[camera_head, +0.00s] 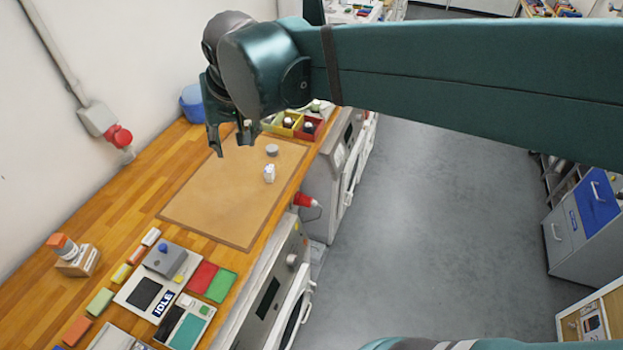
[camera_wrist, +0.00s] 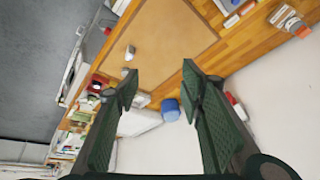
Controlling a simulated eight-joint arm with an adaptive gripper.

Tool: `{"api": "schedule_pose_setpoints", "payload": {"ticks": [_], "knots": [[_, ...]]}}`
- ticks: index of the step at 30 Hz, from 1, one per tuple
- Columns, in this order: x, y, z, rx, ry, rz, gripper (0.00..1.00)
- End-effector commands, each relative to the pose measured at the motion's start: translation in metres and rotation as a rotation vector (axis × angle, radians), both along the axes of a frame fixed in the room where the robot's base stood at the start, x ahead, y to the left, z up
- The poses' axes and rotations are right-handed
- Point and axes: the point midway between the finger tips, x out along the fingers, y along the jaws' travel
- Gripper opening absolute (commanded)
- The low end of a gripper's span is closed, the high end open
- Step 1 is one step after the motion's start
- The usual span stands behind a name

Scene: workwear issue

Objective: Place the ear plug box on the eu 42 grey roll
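A small white box, likely the ear plug box (camera_head: 269,173), stands on the tan mat (camera_head: 215,205) near its right edge. It also shows in the wrist view (camera_wrist: 130,51). A short grey round thing, likely the eu 42 grey roll (camera_head: 271,150), sits on the mat just behind it. The roll shows in the wrist view (camera_wrist: 126,72) too. Their labels are too small to read. My gripper (camera_head: 233,147) is above the back left of the mat, apart from both. Its fingers are spread, with nothing between them in the wrist view (camera_wrist: 160,82).
Yellow and red bins (camera_head: 300,126) stand behind the mat, with a blue container (camera_head: 192,103) at the back left. A panel marked IDLE (camera_head: 160,290) and coloured blocks lie in front. The mat's middle is clear.

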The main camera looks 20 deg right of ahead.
Motion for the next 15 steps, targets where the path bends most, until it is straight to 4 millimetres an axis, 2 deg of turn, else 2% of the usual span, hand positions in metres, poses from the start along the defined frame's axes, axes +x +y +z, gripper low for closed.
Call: {"api": "schedule_pose_setpoints", "payload": {"ticks": [1, 6, 15], "knots": [[-0.009, -0.012, -0.003, -0.002, -0.007, 0.001, 0.39], [-0.037, -0.043, -0.012, -0.016, -0.037, 0.016, 0.39], [-0.087, -0.089, -0.035, -0.045, -0.091, 0.041, 0.39]]}}
